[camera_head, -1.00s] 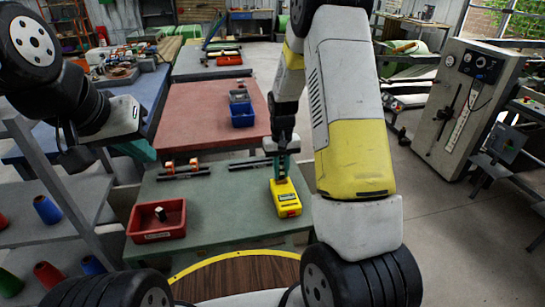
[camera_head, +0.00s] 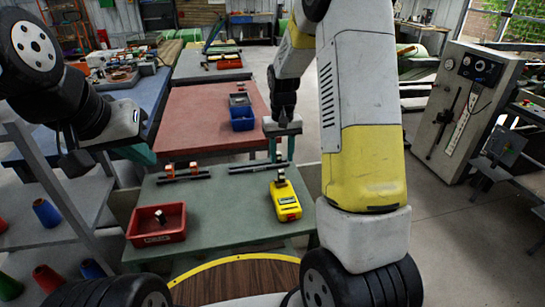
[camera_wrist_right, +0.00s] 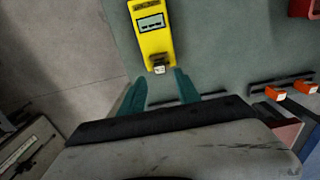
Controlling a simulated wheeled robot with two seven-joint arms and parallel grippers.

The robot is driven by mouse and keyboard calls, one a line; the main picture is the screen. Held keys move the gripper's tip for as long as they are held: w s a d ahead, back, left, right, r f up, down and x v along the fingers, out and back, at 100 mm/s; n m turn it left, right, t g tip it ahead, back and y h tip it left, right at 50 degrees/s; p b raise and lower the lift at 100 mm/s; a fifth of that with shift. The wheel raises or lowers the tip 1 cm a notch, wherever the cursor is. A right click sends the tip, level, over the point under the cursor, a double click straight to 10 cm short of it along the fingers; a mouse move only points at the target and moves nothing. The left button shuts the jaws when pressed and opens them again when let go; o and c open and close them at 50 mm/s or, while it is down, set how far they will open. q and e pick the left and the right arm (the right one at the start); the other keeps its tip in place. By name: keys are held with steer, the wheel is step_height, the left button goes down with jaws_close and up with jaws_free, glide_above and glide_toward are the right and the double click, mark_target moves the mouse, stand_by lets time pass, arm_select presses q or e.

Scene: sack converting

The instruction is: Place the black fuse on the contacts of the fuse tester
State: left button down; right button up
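The yellow fuse tester (camera_head: 286,205) lies on the green table and also shows in the right wrist view (camera_wrist_right: 152,35). A small pale-capped piece (camera_wrist_right: 158,69) is at the tester's end nearest my right gripper; whether it is the black fuse seated on the contacts is unclear. My right gripper (camera_head: 281,150) is above and behind that end. Its teal fingers (camera_wrist_right: 162,88) are apart with nothing between them. A dark cylinder with a silvery end (camera_head: 160,216) is in the red bin (camera_head: 152,238). My left gripper (camera_head: 140,155) hangs at the left, its fingertips unclear.
Black rails (camera_head: 255,167) lie along the green table's back, the left one carrying orange-and-white blocks (camera_head: 170,171). A red-topped table (camera_head: 195,110) with a blue bin (camera_head: 242,118) stands behind. Shelves with coloured cones (camera_head: 47,212) are at left. The green tabletop between bin and tester is clear.

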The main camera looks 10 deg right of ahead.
mark_target(281, 170)
steer(key=s+r+t+y, duration=0.1)
steer(key=s+r, duration=0.4)
steer(key=r, duration=0.3)
steer(key=s+r+t, duration=0.1)
steer(key=s+r, duration=0.3)
steer(key=r, duration=0.4)
steer(key=s+a+r+t, duration=0.1)
steer(key=s+r+t, duration=0.1)
steer(key=s, duration=0.5)
steer(key=s+a+r+t+y, duration=0.1)
steer(key=s+r+t, duration=0.1)
steer(key=s, duration=0.6)
steer(key=shift+s+r, duration=0.15)
steer(key=shift+r, duration=0.1)
